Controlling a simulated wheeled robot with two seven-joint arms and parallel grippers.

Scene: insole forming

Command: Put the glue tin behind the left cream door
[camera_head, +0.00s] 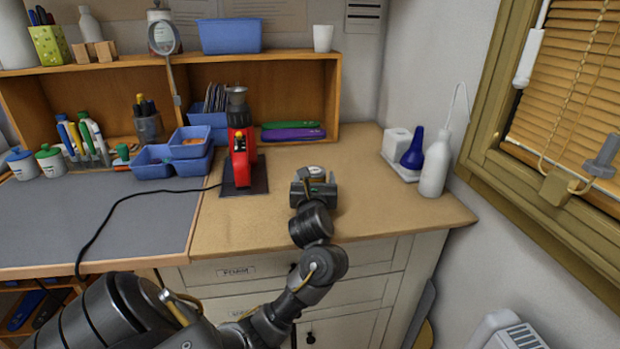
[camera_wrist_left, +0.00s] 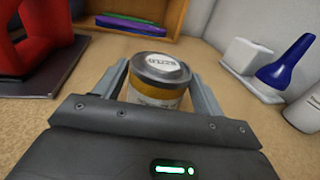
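The glue tin (camera_wrist_left: 158,80) has a silver lid with a white label and a yellow-orange body. It is upright at the wooden worktop, and its lid also shows in the head view (camera_head: 315,171). My left gripper (camera_head: 314,180) is at the tin, with one finger on each side of it in the left wrist view (camera_wrist_left: 160,85). Whether both fingers press on the tin is not clear. The cream cabinet (camera_head: 400,270) below has drawers above and a door panel (camera_head: 345,332) low down. My left arm covers much of its lower left front. My right gripper is not in view.
A red tool (camera_head: 241,158) on a dark plate stands left of the tin, with a black cable. A wooden shelf (camera_head: 334,100) closes the back. The worktop's front right is clear.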

